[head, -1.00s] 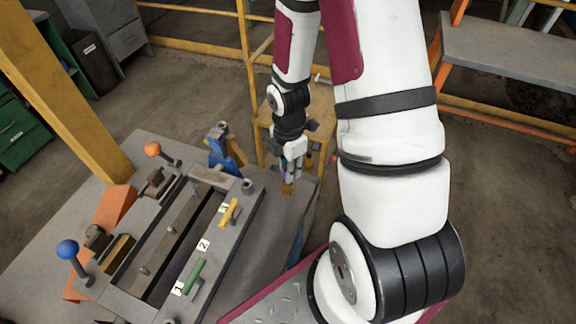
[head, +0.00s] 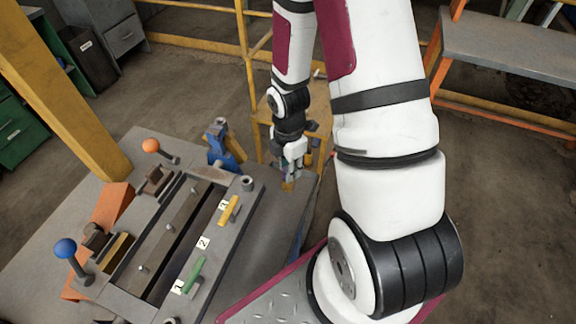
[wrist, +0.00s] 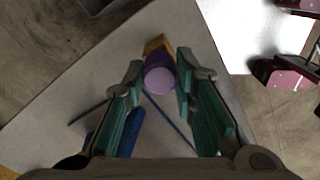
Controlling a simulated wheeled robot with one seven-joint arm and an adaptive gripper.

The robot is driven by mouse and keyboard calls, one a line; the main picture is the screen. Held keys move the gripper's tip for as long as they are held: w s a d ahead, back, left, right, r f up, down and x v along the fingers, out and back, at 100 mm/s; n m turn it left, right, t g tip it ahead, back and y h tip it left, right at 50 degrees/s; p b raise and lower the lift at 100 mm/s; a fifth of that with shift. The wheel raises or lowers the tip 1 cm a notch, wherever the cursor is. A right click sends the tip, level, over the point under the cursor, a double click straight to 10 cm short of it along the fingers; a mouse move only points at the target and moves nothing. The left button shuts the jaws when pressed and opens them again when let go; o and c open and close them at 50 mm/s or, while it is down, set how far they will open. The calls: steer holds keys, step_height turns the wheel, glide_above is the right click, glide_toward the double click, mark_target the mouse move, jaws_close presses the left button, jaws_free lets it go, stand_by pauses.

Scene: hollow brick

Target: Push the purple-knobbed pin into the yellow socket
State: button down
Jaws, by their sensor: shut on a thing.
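The purple-knobbed pin (wrist: 159,79) shows in the wrist view as a round purple knob between my fingertips. My gripper (wrist: 159,84) is shut on it, one teal finger at each side. The yellow socket (wrist: 156,44) shows just beyond the knob, partly covered by it. The pin's shaft is hidden, so I cannot tell how deep it sits. In the head view my gripper (head: 290,170) points down over the yellow socket (head: 288,186) at the grey table's (head: 268,222) right corner. The knob is too small to make out there.
A grey frame with a slot (head: 183,240) lies left of my gripper, with a yellow handle (head: 229,209) and a green handle (head: 194,275). A blue clamp-like thing (head: 222,150) stands close by on the left. Blue (head: 67,249) and orange (head: 151,146) ball levers stand farther left.

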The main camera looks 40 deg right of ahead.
steer(key=shift+f, duration=0.25)
stand_by(0.3)
steer(key=c, duration=1.2)
jaws_free()
steer(key=shift+r, duration=0.15)
step_height(320, 180, up, 12)
steer(key=shift+f, duration=0.15)
